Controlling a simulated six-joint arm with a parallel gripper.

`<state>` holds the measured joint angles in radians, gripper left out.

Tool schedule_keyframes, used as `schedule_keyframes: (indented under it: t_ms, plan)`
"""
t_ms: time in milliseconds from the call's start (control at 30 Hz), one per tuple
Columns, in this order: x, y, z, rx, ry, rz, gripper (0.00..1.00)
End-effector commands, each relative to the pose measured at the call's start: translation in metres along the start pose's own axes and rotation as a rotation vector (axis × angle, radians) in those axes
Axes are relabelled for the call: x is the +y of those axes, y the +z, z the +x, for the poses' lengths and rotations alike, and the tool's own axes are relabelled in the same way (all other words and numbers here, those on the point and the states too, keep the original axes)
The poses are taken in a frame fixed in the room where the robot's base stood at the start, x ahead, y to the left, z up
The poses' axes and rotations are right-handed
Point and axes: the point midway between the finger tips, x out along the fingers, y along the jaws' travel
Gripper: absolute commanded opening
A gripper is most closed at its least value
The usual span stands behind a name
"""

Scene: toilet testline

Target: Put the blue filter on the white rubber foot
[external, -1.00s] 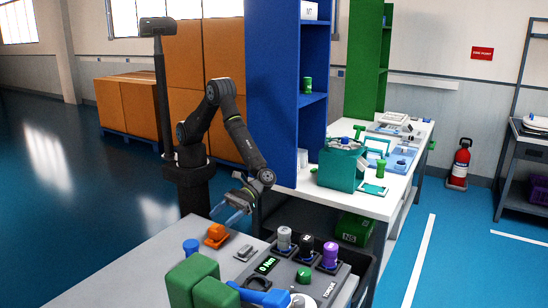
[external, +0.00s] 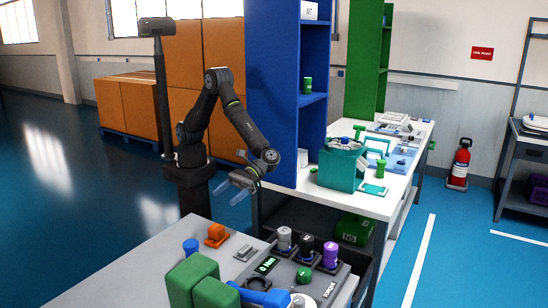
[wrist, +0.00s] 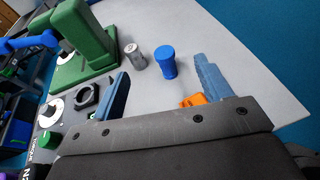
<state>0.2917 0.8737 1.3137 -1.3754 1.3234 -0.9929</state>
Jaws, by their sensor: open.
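The blue filter (external: 190,246) is a short upright cylinder on the grey bench top, behind the green device. In the wrist view the blue filter (wrist: 166,63) shows between the fingertips, farther off. A pale grey-white cylinder (wrist: 135,58) stands close beside it, to its left; I cannot tell whether this is the white rubber foot. It is not visible in the external view. My gripper (external: 229,193) is open and empty, raised above the bench's far edge. Its two blue fingers show in the wrist view (wrist: 162,67), apart from everything.
An orange part (external: 216,235) sits behind the blue filter, partly hidden by a finger in the wrist view. The green device (external: 195,280) stands in front. A grey torque tester (external: 318,292) with several coloured knobs is on the right.

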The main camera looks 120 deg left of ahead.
Motion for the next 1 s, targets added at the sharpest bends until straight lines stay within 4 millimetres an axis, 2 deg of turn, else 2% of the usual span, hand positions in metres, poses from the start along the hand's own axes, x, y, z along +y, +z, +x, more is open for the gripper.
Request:
schedule_keyframes:
  t_ms: [33, 100, 133, 200, 400, 500, 633, 767, 1000]
  plan:
    - [0.000, 0.023, -0.007, -0.001, 0.002, 0.010, 0.71]
    - [0.000, 0.051, -0.016, -0.001, 0.002, 0.011, 0.71]
    - [-0.002, 0.056, -0.015, 0.014, 0.003, 0.016, 0.71]
    - [-0.010, 0.034, 0.001, 0.120, 0.016, 0.085, 0.71]
    - [-0.028, -0.006, 0.023, 0.414, 0.037, 0.356, 0.71]
    - [-0.038, -0.023, 0.028, 0.579, 0.029, 0.550, 0.71]
    - [-0.048, -0.037, 0.028, 0.795, -0.002, 0.868, 0.71]
    - [-0.055, -0.033, 0.027, 0.981, -0.041, 1.225, 0.71]
    - [-0.072, 0.008, 0.037, 1.198, -0.096, 1.877, 0.71]
